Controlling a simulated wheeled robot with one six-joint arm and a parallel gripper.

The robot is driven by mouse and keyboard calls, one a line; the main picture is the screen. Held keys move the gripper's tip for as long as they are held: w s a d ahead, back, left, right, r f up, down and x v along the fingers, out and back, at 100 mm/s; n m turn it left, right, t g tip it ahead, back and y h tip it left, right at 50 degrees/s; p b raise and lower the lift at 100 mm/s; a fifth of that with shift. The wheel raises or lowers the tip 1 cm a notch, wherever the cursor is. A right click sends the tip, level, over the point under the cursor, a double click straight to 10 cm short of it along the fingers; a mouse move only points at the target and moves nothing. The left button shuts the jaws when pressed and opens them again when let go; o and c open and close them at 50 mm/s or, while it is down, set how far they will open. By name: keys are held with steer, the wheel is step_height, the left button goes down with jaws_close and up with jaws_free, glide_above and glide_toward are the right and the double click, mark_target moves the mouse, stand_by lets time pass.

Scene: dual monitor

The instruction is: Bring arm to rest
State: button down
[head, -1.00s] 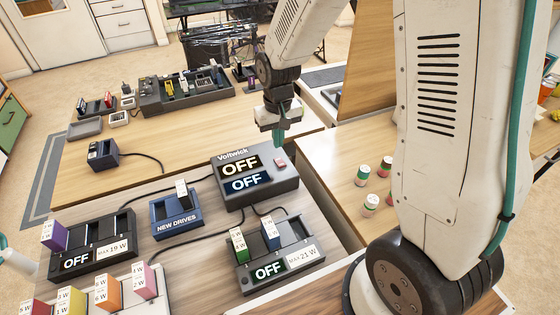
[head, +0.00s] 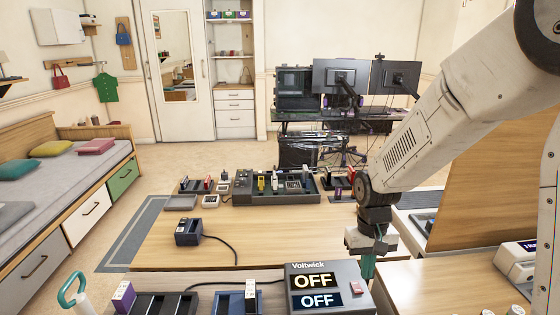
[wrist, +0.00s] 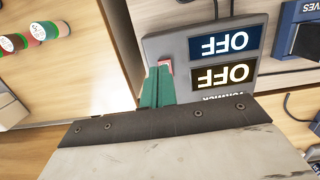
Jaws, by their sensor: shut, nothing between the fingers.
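My gripper (head: 369,265) hangs pointing down at the right of the Voltwick box in the head view, its green fingers closed together and empty. In the wrist view the closed green fingers of my gripper (wrist: 157,85) overlap the edge of the Voltwick box (wrist: 180,50), beside its pink button (wrist: 167,66). I cannot tell whether the fingertips touch the box. The grey Voltwick box (head: 350,300) has two displays, both reading OFF. My arm reaches in from the upper right of the head view.
A blue dock (head: 237,303) and a dark dock (head: 165,304) stand left of the box. A small dark device (head: 188,232) with a cable sits on the wooden table (head: 270,240). A grey tray of parts (head: 275,187) lies behind it.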

steer(key=s+d+r+t, duration=0.2)
steer(key=s+r+t, duration=0.1)
steer(key=s+r, duration=1.6)
steer(key=shift+s+d, duration=0.4)
steer(key=shift+s, duration=1.25)
